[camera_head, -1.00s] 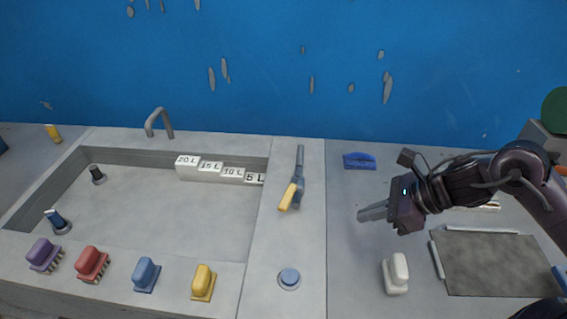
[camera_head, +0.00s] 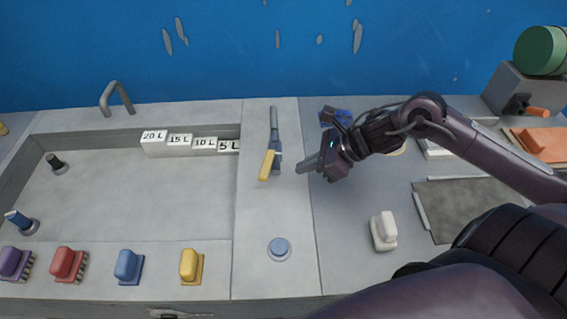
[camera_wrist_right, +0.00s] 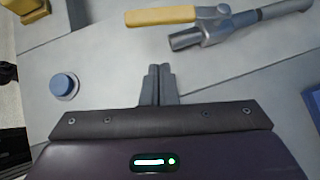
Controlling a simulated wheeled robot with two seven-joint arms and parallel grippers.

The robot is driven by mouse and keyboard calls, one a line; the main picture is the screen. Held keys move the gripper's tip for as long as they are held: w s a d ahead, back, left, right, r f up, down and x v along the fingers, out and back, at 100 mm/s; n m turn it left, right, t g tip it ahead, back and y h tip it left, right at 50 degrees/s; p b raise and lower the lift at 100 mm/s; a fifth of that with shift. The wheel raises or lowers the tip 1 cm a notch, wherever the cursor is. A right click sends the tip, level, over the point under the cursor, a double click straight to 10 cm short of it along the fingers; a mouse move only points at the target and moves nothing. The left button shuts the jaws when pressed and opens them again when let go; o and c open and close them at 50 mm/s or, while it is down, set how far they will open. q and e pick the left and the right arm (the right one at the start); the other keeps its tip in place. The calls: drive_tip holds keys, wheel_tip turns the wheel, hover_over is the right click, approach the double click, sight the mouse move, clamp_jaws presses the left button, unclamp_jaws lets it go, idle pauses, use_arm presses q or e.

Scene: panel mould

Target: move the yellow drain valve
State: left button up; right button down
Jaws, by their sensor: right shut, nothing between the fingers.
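The drain valve is a grey pipe (camera_head: 274,125) with a yellow lever handle (camera_head: 267,165), lying on the strip of counter right of the sink. In the right wrist view the yellow handle (camera_wrist_right: 160,16) and the grey pipe (camera_wrist_right: 240,22) lie beyond my fingertips. My right gripper (camera_head: 299,169) is shut and empty, to the right of the yellow handle and apart from it. In the right wrist view its two fingers (camera_wrist_right: 159,70) are together, pointing toward the handle. My left gripper is not in view.
The sink (camera_head: 140,195) is at left, with white litre-marked steps (camera_head: 179,140). Several coloured brushes, including a yellow one (camera_head: 191,266), line its front edge. A blue round button (camera_head: 279,249) and a white brush (camera_head: 384,231) are nearer. A dark mat (camera_head: 462,208) lies right.

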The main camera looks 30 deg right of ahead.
sight(269, 158)
drive_tip(key=shift+x, duration=0.95)
drive_tip(key=shift+w+a+r+p, duration=0.2)
drive_tip(key=shift+w+a+p, duration=0.2)
drive_tip(key=shift+w+a, duration=0.4)
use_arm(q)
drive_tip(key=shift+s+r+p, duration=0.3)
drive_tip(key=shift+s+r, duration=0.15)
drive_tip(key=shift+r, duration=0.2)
use_arm(e)
drive_tip(key=shift+w+a+f, duration=0.15)
drive_tip(key=shift+w+a, duration=0.3)
drive_tip(key=shift+a, duration=0.25)
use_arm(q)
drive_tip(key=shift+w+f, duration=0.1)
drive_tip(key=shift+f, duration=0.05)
use_arm(e)
drive_tip(key=shift+a, duration=0.15)
